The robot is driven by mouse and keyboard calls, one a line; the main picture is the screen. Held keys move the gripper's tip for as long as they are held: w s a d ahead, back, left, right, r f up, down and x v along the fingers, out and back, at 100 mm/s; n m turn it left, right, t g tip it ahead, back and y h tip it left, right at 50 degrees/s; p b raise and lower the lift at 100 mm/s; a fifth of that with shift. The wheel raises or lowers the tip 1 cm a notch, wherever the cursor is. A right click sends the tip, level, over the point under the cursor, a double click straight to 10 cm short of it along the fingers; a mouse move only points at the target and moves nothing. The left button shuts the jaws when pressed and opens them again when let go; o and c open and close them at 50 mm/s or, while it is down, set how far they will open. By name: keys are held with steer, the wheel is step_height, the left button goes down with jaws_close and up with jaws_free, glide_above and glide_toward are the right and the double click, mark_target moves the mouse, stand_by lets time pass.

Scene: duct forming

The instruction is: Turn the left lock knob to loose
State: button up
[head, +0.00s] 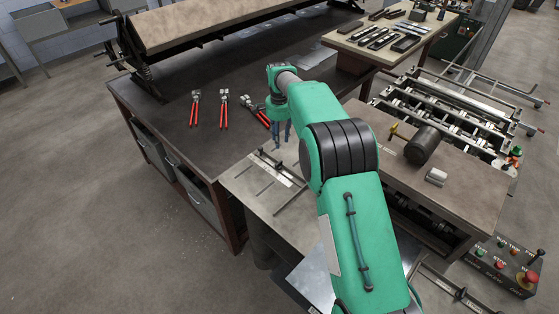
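My gripper (282,136) hangs fingers down at the end of my green arm, near the front right corner of the dark workbench. Its two fingertips look apart, with nothing visible between them. Below it is a grey metal plate table (250,190) with thin dark bars and a pale scale strip (274,170) on top. Dark fittings on the bars are small, and I cannot make out which one is the left lock knob or how it is turned. My arm covers the right part of this table.
Several red-handled hand tools (224,108) lie on the workbench (170,118) left of my gripper. A long folding machine (220,25) stands behind. A roller machine (450,185) with a dark cylinder (422,145) and a control box (505,262) are at the right. Open floor is at the left.

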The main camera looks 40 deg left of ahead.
mark_target(280, 163)
steer(key=shift+f, duration=0.1)
stand_by(0.3)
step_height(280, 163, down, 14)
steer(key=shift+r, duration=0.15)
stand_by(0.6)
steer(key=shift+c, duration=0.6)
jaws_close()
